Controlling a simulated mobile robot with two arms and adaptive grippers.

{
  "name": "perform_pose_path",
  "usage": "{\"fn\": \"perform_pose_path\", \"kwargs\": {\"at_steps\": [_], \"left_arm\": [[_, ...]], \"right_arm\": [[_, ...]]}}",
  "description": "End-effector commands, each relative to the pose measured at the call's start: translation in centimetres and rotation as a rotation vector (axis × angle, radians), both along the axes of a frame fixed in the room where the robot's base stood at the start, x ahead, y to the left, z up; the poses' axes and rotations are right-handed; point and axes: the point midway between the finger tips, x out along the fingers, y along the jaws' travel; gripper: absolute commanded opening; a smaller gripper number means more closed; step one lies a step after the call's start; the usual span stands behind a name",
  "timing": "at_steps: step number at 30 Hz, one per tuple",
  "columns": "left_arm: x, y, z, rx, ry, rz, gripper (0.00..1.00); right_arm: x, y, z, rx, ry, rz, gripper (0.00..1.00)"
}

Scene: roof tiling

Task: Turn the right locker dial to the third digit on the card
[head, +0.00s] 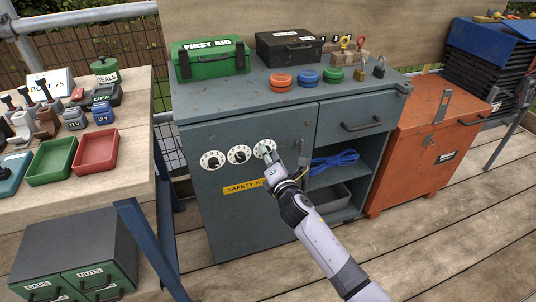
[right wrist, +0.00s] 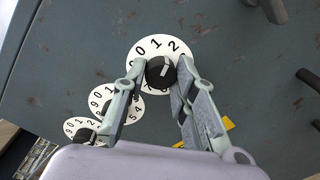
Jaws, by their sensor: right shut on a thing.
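The right locker dial (head: 263,147) is a white disc with black digits on the grey cabinet door, rightmost of three dials. In the right wrist view its digits 0, 1 and 2 show along the top of the disc (right wrist: 148,46). My right gripper (right wrist: 160,76) is shut on its black knob (right wrist: 157,75), one finger on each side. The knob's pale line points up, near the 1 and 2. In the head view the gripper (head: 270,161) hides much of this dial. The middle dial (head: 239,154) and left dial (head: 212,160) are free. My left gripper is out of view.
The grey cabinet (head: 225,225) has a yellow label (head: 243,187) below the dials and an open shelf with blue rope (head: 334,160) at right. A workbench with a red tray (head: 96,152) and a lettered white card (head: 50,80) stands left. An orange chest (head: 420,150) stands right.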

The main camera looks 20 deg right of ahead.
Motion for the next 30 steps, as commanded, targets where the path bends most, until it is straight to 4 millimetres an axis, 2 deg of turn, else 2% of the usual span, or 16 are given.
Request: {"fn": "perform_pose_path", "kwargs": {"at_steps": [9, 23, 24, 30], "left_arm": [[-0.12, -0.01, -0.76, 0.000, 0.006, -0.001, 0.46], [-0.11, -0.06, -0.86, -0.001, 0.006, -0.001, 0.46], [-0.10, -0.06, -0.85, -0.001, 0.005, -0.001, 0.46], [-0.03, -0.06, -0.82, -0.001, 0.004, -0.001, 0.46]], "right_arm": [[-0.02, -0.08, -0.15, 0.091, 0.006, -0.002, 0.00], [-0.03, -0.08, -0.18, 0.100, 0.007, -0.001, 0.00], [-0.03, -0.08, -0.18, 0.100, 0.007, -0.001, 0.28], [-0.02, -0.06, -0.11, 0.100, 0.006, -0.001, 0.41]]}}
